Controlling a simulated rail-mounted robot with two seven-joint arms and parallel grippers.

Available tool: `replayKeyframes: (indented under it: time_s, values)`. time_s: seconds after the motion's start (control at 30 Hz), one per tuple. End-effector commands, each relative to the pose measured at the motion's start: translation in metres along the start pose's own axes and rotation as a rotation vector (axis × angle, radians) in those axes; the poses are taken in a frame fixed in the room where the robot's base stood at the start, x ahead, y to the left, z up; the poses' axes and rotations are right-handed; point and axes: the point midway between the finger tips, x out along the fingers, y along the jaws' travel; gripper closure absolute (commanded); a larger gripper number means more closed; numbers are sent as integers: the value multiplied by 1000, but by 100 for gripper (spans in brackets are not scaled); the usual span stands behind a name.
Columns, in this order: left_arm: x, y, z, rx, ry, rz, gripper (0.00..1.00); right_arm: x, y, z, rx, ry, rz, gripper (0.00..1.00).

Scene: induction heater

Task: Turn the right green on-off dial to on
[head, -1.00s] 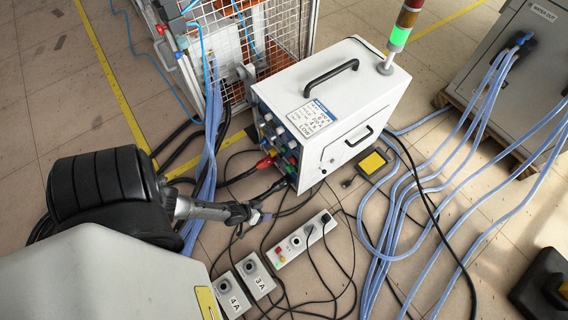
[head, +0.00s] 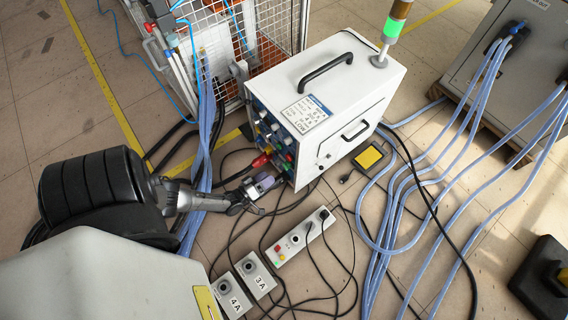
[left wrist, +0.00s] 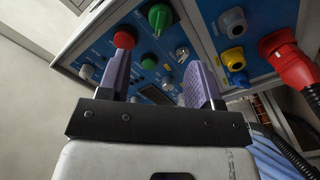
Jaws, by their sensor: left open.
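The heater's blue control panel (head: 268,140) is on the left side of the white cabinet, with small coloured knobs. In the left wrist view a large green dial (left wrist: 160,18) is near the top of the panel, with a smaller green knob (left wrist: 149,61) below it. A red knob (left wrist: 123,40) is beside them. My left gripper (head: 262,184) is near the panel's lower front corner. Its purple fingers are apart in the left wrist view (left wrist: 160,82), with nothing held between them. I cannot tell the dial's setting. My right gripper is not in view.
A red plug (left wrist: 288,60) and blue and yellow sockets are on the panel's right. Cables, a power strip (head: 300,238) and boxes marked 3A and 4A lie on the floor below. A wire cage (head: 265,30) stands behind the cabinet.

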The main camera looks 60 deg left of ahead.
Motion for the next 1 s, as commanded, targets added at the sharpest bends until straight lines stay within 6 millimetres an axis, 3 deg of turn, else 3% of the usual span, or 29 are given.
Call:
replayKeyframes:
  time_s: [0.2, 0.5, 1.0]
  values:
    - [42, -2, 2, 1, 0, 3, 41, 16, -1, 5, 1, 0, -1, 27]
    - [80, -1, 2, 1, -1, 1, 41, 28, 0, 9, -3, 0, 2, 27]
    - [92, 0, 1, 1, -2, -1, 41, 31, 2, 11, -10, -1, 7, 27]
